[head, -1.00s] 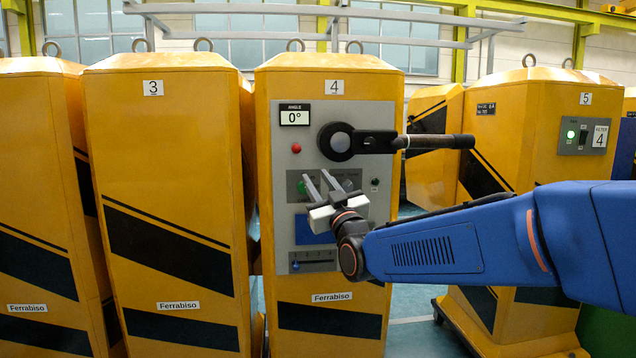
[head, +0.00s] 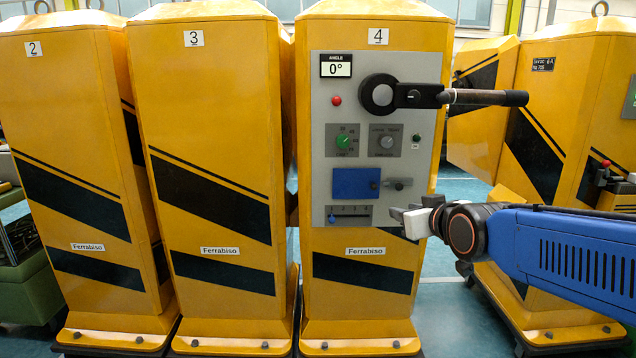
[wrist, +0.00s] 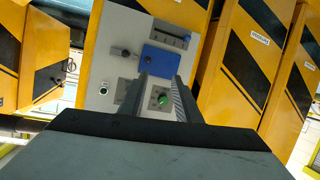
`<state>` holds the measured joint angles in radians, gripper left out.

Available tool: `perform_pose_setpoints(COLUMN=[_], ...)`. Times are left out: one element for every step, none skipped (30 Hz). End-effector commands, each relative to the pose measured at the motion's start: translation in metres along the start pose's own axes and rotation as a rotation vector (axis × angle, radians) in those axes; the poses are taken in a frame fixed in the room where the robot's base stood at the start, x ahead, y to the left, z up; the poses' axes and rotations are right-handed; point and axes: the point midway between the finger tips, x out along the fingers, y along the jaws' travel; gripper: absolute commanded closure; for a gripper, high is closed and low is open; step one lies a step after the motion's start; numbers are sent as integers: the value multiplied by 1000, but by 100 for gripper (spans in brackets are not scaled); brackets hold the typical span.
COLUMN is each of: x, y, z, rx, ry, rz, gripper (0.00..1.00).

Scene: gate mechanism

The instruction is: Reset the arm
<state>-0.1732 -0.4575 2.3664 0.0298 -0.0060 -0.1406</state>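My gripper (head: 412,217) is at the end of my blue arm, at the lower right edge of the grey control panel (head: 320,150) on cabinet 4. In the wrist view its two dark fingers (wrist: 161,82) stand apart with nothing between them but a view of the panel. The panel carries a black lever (head: 480,97) pointing right from a round hub, an angle display (head: 336,66) reading 0°, a green knob (head: 344,141), a grey knob (head: 387,140), a blue plate (head: 356,183) and a slider (head: 349,215) with its blue handle at the left.
Yellow cabinets 3 (head: 205,150) and 2 (head: 75,150) stand to the left. Another yellow cabinet (head: 560,130) stands behind my arm at the right. A small black latch (head: 398,184) sits beside the blue plate. Blue-green floor shows between the cabinets.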

Motion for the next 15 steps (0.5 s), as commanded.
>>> perform_pose_setpoints(x=[-14, -22, -34, -43, -52, -65, -75, -85, -100, -110, -121, -136, -146, -156, -168], y=[5, 7, 10, 11, 13, 14, 15, 16, 17, 17, 17, 17, 16, 16, 15], z=[20, 33, 51, 65, 78, 96, 109, 123, 140, 153, 166, 182, 192, 202, 215], rx=[13, 23, 36, 45, 55, 70, 81, 91, 106, 118, 129, 143, 154, 164, 177], ry=[-61, -102, -157, -200, -242, -297, -339, -382, -436, -477, -518, -569, -604, -639, -681], rz=[6, 10, 13, 16, 20, 25, 28, 32, 38, 43, 47, 53, 58, 61, 67], gripper=[70, 70, 70, 70, 70, 70, 70, 70, 70, 70, 70, 70, 70, 70, 70])
